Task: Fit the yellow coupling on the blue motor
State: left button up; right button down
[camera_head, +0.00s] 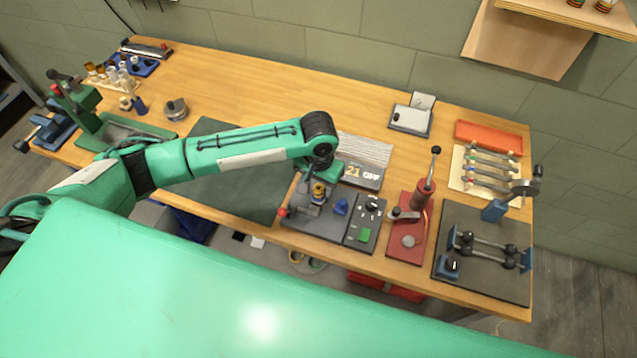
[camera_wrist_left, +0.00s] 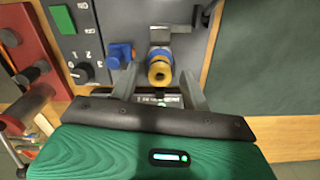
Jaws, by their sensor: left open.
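The yellow coupling (camera_wrist_left: 160,74) shows between the two fingers of my left gripper (camera_wrist_left: 161,70) in the left wrist view, end-on, with a dark hole in its face. A blue band and a grey part show directly behind it; I cannot tell how they join. In the head view the yellow coupling (camera_head: 319,195) is just below my left gripper (camera_head: 316,178), which is open around it. A small blue part (camera_head: 341,207) stands beside it on the grey station (camera_head: 310,222); it also shows in the left wrist view (camera_wrist_left: 120,54). Whether this is the blue motor is unclear. My right gripper is not in view.
A panel with a green button (camera_head: 364,235) and a dial adjoins the station. A red lever press (camera_head: 408,235) stands to its right, then a dark mat (camera_head: 470,275) with blue-ended rods. A green mat (camera_head: 240,185) lies clear to the left.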

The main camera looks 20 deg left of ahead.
pick_arm(q)
notch_tip(320, 180, up, 14)
jog(key=b, duration=0.3)
jog(key=shift+f, duration=0.15)
dwell(0.4)
